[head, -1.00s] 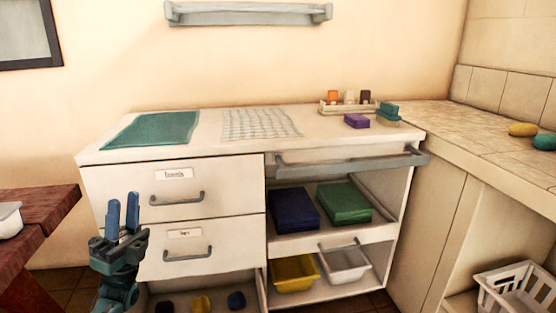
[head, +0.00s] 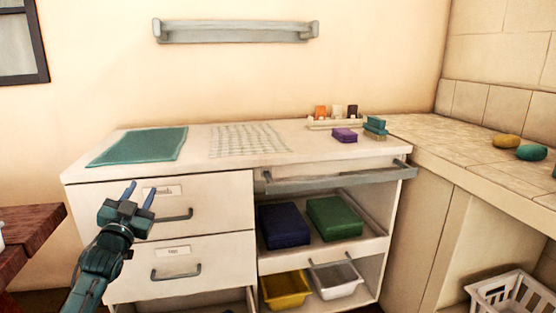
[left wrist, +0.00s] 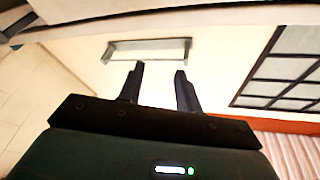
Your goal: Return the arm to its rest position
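My left gripper (head: 140,193) is raised in front of the upper drawer (head: 213,203) of the white cabinet, its fingers pointing up. The two fingers stand apart with nothing between them. They also show apart and empty in the left wrist view (left wrist: 157,80). The right gripper is in neither view.
A brown wooden table (head: 28,232) stands close at the left. The countertop (head: 200,165) holds a teal mat (head: 138,146), a checked cloth (head: 247,139) and a purple block (head: 344,135). A grey rail (head: 340,179) juts from the cabinet front. Shelves below hold boxes and bins.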

